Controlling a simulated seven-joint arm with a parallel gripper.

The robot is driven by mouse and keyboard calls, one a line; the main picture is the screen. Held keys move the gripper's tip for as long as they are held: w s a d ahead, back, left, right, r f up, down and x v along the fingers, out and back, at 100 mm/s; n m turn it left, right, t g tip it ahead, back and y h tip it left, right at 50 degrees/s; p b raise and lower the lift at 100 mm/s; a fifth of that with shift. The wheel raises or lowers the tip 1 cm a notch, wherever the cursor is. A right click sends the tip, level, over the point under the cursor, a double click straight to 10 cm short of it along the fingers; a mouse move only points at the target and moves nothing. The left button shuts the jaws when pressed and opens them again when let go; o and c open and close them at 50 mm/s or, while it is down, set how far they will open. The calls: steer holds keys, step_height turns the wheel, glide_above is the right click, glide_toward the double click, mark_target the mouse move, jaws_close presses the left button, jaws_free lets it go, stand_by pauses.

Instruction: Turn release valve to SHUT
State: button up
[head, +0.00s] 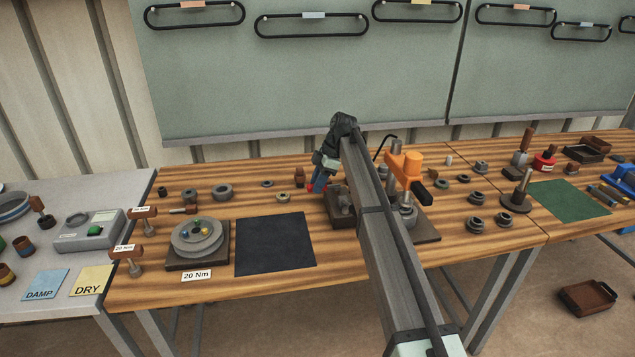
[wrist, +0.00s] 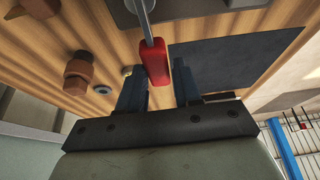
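A red lever handle (wrist: 154,62) on a thin metal rod, which looks like the release valve's lever, shows in the wrist view. It lies in line with the gap between the two fingers of my gripper (wrist: 163,75). The fingers are apart, and the handle appears closer to the left one. I cannot tell whether it touches. No SHUT mark is readable. My arm hides part of the press.
The orange press head (head: 405,165) stands right of my arm. A dark mat (head: 275,245) lies to the left, clear on top. In the wrist view a brown-topped part (wrist: 78,72) and a small ring (wrist: 102,90) sit left of the fingers.

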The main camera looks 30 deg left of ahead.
mark_target(334, 185)
steer(key=o, duration=0.3)
steer(key=v, duration=1.3)
steer(key=shift+r, duration=0.3)
steer(key=shift+w+d, duration=0.15)
